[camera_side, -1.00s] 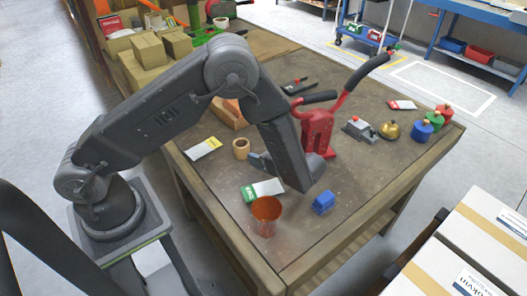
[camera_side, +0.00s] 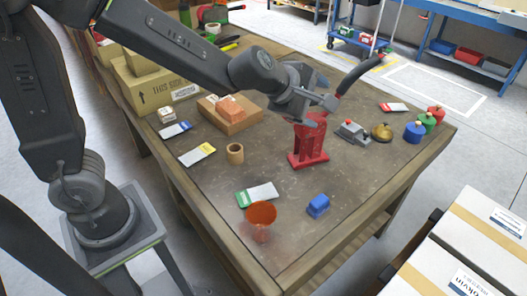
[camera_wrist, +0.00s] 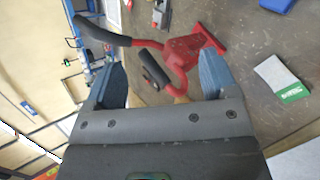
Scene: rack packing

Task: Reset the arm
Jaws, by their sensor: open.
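My gripper (camera_side: 322,92) is raised above the far middle of the table, just behind and above the red press (camera_side: 311,142) with black handles. In the wrist view my gripper (camera_wrist: 165,80) has its two blue-grey fingers spread wide with nothing held between them. The red press (camera_wrist: 192,46) shows beyond the fingers there, and I cannot tell its exact distance. My arm reaches up and over from the left in the side view and hides part of the back of the table.
The table (camera_side: 285,222) holds an orange cup (camera_side: 261,217), a blue block (camera_side: 318,205), a green-ended card (camera_side: 258,194), a wooden ring (camera_side: 235,153), a brown box (camera_side: 229,117), and a brass bell (camera_side: 382,131). Cardboard boxes (camera_side: 143,88) stand at the back left.

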